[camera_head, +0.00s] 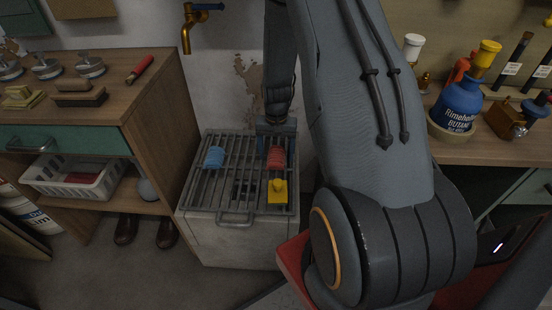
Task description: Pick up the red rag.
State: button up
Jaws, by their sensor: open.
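A red, ribbed, rolled bundle that looks like the red rag (277,158) lies on the right part of the slatted metal grate (228,190). My gripper (275,148) reaches down from above at the rag's far side, with its jaws open. Its fingertips are small and partly hidden, so I cannot tell whether they touch the rag. A blue rolled bundle (214,157) lies to the left on the same grate. A yellow object (277,191) sits just in front of the red rag.
The grate tops a pale box with a front handle (236,220). A wooden bench (110,100) stands left, with a white basket (75,178) holding something red on its lower shelf. A brass tap (187,35) is on the wall behind. A right-hand bench carries a blue bottle (458,106).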

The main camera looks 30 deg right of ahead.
aim_at(276, 155)
jog(key=c, duration=1.1)
notch_tip(276, 155, up, 10)
jog(key=shift+r+p, duration=0.1)
jog(key=shift+p, duration=0.4)
jog(key=shift+c, duration=0.2)
